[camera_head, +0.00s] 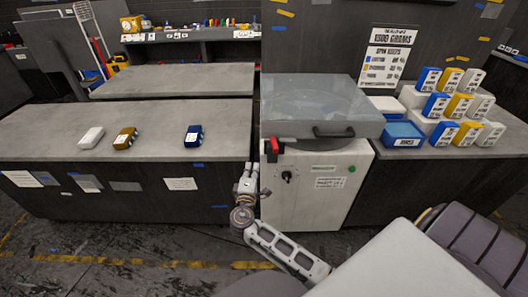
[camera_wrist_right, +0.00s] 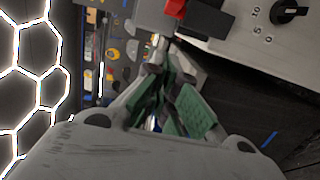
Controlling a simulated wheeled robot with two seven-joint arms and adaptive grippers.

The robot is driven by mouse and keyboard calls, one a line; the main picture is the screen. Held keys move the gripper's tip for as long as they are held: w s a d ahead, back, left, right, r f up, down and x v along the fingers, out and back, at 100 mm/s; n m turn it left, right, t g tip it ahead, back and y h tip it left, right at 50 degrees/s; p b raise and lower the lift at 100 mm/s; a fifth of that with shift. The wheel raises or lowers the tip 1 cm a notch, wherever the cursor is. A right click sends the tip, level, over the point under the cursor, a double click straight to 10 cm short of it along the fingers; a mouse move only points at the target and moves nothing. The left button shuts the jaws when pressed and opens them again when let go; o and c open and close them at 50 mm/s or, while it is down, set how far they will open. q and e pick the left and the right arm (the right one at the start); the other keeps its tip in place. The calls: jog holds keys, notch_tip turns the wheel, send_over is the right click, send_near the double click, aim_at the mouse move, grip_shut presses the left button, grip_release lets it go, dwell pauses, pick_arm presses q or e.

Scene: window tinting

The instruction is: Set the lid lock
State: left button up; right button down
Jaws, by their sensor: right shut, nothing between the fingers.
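A grey machine (camera_head: 315,195) stands in the middle of the head view with its clear lid (camera_head: 318,98) down. A black handle (camera_head: 333,132) is on the lid's front. A red lid lock (camera_head: 273,146) sits at the lid's front left corner on a dark block; it also shows at the top of the right wrist view (camera_wrist_right: 175,8). My right gripper (camera_head: 250,169) is shut and empty, just left of the machine and lower than the lock. Its green-padded fingers show in the right wrist view (camera_wrist_right: 161,45). My left gripper is not in view.
A black knob (camera_head: 286,175) and a green button (camera_head: 351,169) are on the machine's front. A grey counter (camera_head: 60,147) on the left holds white, brown and blue packs. Several packs and a blue tray (camera_head: 403,134) are on the right counter. Free floor lies in front.

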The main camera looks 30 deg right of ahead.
aim_at(274, 146)
pick_arm(q)
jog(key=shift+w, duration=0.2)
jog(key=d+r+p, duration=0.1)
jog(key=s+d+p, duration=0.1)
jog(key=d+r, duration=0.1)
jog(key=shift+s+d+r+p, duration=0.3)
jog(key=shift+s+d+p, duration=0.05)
jog(key=shift+p, duration=0.05)
pick_arm(e)
jog(key=w+d, duration=0.6)
jog(key=d, duration=0.4)
jog(key=shift+w, duration=0.2)
jog(key=shift+a, duration=0.1)
